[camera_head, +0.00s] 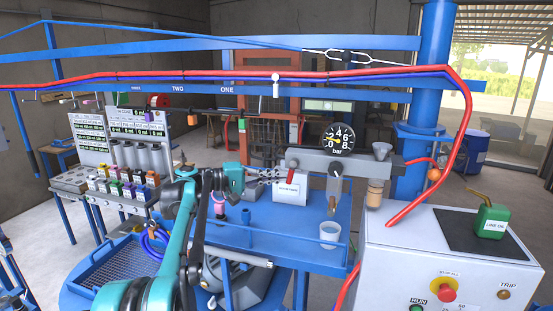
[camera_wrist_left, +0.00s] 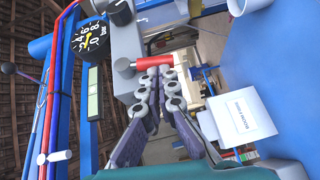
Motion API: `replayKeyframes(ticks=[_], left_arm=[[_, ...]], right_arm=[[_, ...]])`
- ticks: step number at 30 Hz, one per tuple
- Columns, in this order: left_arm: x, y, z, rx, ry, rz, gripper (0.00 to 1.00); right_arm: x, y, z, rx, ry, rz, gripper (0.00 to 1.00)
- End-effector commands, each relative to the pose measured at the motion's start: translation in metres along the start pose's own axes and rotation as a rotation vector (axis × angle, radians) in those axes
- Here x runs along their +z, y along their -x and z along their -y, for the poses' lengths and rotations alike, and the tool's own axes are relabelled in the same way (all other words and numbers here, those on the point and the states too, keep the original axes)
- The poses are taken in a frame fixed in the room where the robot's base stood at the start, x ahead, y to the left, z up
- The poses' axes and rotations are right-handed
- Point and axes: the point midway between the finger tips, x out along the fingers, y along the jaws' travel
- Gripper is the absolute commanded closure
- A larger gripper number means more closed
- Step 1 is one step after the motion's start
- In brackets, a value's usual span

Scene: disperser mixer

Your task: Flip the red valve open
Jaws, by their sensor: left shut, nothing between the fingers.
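The red valve handle (camera_head: 290,175) sticks out below the left part of the grey manifold block (camera_head: 310,159) in the head view. In the left wrist view the handle (camera_wrist_left: 158,61) is a red cylinder with a grey round end, lying across the picture just beyond the fingertips. My left gripper (camera_head: 280,175) reaches in from the left at the handle's height. Its fingers (camera_wrist_left: 160,74) are shut with nothing between them. The tips are close to the handle; I cannot tell whether they touch it. My right gripper is not in view.
A pressure gauge (camera_head: 338,139) sits on the block. A white labelled box (camera_head: 291,193) stands behind the handle on the blue table (camera_head: 290,221). A clear cup (camera_head: 330,234) stands below the nozzle. The control cabinet (camera_head: 390,243) with a green oil can (camera_head: 491,221) is at right.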

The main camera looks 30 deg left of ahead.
Motion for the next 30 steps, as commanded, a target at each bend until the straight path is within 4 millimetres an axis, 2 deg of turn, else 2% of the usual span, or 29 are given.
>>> replayKeyframes(ticks=[9, 30], left_arm=[[0.0034, -0.0055, 0.0050, 0.015, 0.009, 0.000, 1.00], [0.0036, -0.0068, 0.0049, 0.013, 0.009, 0.000, 1.00]], right_arm=[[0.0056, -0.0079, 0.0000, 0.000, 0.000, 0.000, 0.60], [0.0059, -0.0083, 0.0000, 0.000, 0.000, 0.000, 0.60]])
